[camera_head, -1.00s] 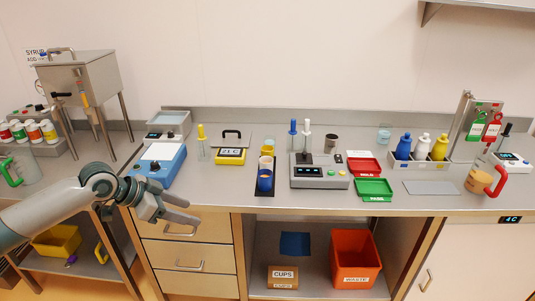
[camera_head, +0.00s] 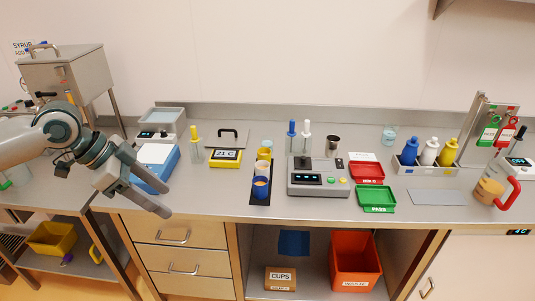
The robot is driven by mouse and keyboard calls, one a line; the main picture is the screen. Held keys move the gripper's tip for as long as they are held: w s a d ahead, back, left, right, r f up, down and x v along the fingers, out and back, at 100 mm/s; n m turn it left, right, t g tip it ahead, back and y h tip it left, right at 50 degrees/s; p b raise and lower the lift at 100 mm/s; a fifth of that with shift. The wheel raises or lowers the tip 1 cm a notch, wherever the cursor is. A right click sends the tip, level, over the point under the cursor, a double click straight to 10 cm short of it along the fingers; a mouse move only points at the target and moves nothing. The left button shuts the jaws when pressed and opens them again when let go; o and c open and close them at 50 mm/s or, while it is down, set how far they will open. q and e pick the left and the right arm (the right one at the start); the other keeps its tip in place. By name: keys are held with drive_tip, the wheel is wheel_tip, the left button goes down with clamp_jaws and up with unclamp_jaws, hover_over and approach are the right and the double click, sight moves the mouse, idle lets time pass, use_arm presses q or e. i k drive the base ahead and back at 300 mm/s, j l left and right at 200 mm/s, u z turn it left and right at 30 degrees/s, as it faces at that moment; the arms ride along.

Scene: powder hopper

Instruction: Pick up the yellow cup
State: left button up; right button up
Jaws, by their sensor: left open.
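A yellow cup (camera_head: 265,153) stands at the far end of a narrow black tray (camera_head: 262,200) on the counter. In front of it on the tray are a pale cup (camera_head: 262,169) and a blue cup (camera_head: 261,187), which partly hide what is behind them. My left gripper (camera_head: 165,200) is open and empty, with its two fingers spread, near the counter's front edge. It is well to the left of the yellow cup and nearer to me. My right gripper is not in view.
A yellow timer (camera_head: 226,158) and a yellow-topped dropper (camera_head: 195,143) stand left of the tray. A grey scale (camera_head: 318,178) is close to its right. Counter left of the tray is clear in front.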

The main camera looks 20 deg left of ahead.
sight(263, 153)
drive_tip(key=i, duration=1.65)
